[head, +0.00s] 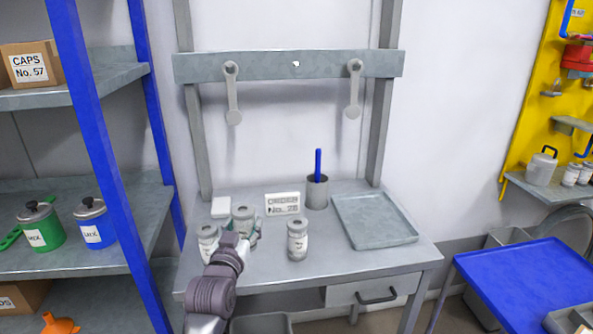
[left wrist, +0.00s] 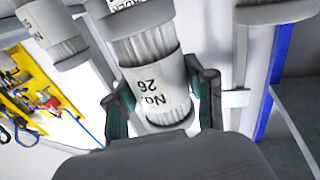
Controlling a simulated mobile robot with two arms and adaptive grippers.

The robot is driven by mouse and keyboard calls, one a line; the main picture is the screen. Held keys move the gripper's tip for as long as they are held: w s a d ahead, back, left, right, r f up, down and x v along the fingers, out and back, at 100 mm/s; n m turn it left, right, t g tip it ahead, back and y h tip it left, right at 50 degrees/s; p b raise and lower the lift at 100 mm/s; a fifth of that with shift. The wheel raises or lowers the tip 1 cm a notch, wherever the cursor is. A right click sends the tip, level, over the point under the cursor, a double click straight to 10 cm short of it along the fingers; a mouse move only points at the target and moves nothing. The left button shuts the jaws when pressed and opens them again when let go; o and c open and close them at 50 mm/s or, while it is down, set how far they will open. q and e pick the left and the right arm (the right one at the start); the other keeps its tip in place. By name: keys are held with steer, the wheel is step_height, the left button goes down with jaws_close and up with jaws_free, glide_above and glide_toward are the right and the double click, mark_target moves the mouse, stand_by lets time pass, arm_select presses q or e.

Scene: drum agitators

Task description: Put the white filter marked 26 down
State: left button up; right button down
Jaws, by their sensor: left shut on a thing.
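The white filter marked 26 (left wrist: 155,85) is a ribbed cylinder with a grey cap and a white label, and it looks upside down in the left wrist view. My left gripper (left wrist: 162,98) is shut on it, one finger on each side. In the head view the filter (head: 243,215) shows behind my left gripper (head: 246,236), over the left part of the workbench (head: 330,258). It looks about upright. My gripper hides its lower part, so I cannot tell whether it touches the bench top. My right gripper is not in view.
Similar filters stand left (head: 208,238) and right (head: 298,240) of the held one. Behind are a white block (head: 221,207), an order sign (head: 283,204) and a grey cup (head: 317,194) with a blue stick. A grey tray (head: 375,238) lies on the right, looking empty.

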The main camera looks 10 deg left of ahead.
mark_target(246, 209)
arm_select(q)
steer(key=s+f, duration=0.3)
steer(key=s, duration=1.1)
steer(key=s+f, duration=0.4)
steer(key=s, duration=1.1)
steer(key=w, duration=1.5)
steer(key=w+r, duration=0.3)
steer(key=w, duration=0.2)
steer(key=w+r, duration=0.3)
steer(key=w, duration=0.3)
steer(key=w+r, duration=0.3)
steer(key=w, duration=0.2)
steer(key=shift+w+a+r, duration=0.1)
steer(key=shift+w+r, duration=0.15)
steer(key=shift+r, duration=0.05)
